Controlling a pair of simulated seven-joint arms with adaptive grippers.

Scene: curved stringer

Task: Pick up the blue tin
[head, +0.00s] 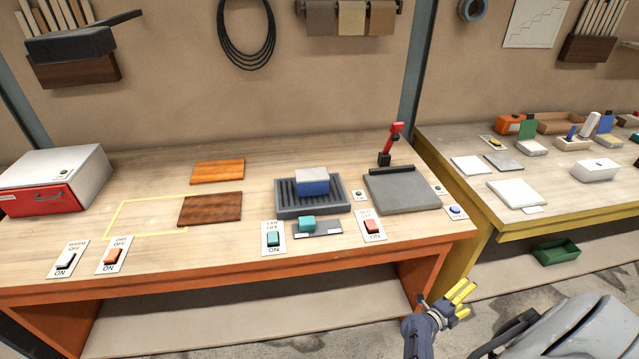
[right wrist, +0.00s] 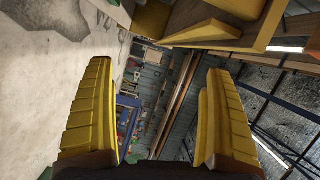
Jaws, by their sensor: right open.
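A blue tin with a pale grey-white top (head: 313,187) sits on a dark ribbed tray (head: 284,212) in the middle of the wooden workbench. My right gripper (head: 466,291) is low in front of the bench's right end, over the floor, well apart from the tin. Its yellow fingers are spread and empty, also in the right wrist view (right wrist: 155,75). The tin does not show in the right wrist view. My left gripper is not in view.
Switches, including a teal-buttoned one (head: 272,240), line the bench front. A grey plate (head: 402,194) and red-topped upright tool (head: 390,145) stand right of the tray. Brown boards (head: 210,208) and a red-fronted white box (head: 50,183) are left. A second bench (head: 500,220) stands right.

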